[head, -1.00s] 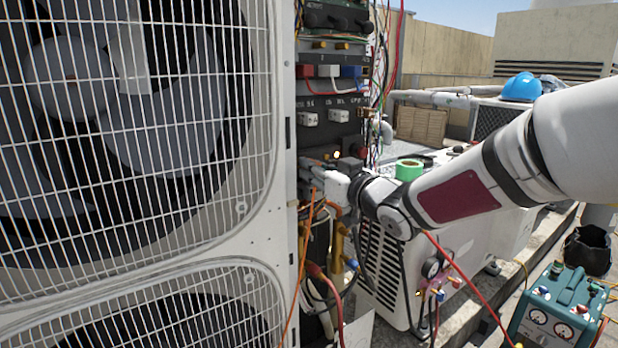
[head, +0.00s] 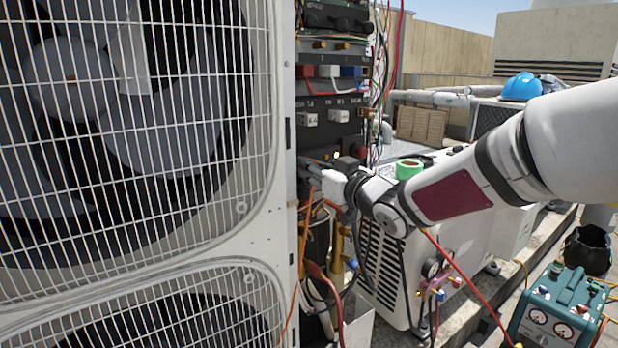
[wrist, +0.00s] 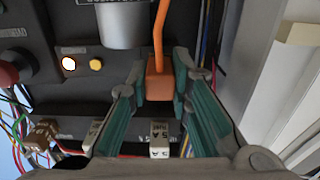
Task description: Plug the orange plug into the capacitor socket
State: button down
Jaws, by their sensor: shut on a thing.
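The orange plug (wrist: 159,82) sits between the teal-padded fingers of my gripper (wrist: 160,72) in the wrist view, with its orange cable running up out of the picture. My gripper is shut on it. In the head view my gripper (head: 318,176) reaches into the open side of the condenser cabinet, and the plug cannot be made out there. The orange cable (head: 303,255) hangs down below the gripper. A grey cylinder (wrist: 122,25), perhaps the capacitor, stands just left of the cable in the wrist view. I cannot make out the capacitor socket.
White labelled fuse blocks (wrist: 160,136) sit below the plug in the wrist view. A lit round lamp (wrist: 69,64) and a red button (wrist: 8,74) are at left. Loose wires (head: 380,90) hang beside the cabinet. A large fan grille (head: 130,130) fills the left.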

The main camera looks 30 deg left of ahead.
jog(key=shift+w+a, duration=0.15)
jog(key=shift+a, duration=0.15)
jog(key=c, duration=1.4)
grip_release()
jog(key=shift+o, duration=0.2)
jog(key=shift+d, duration=0.1)
jog(key=v, duration=1.1)
jog(key=shift+s+d, duration=0.2)
jog(key=shift+d, duration=0.15)
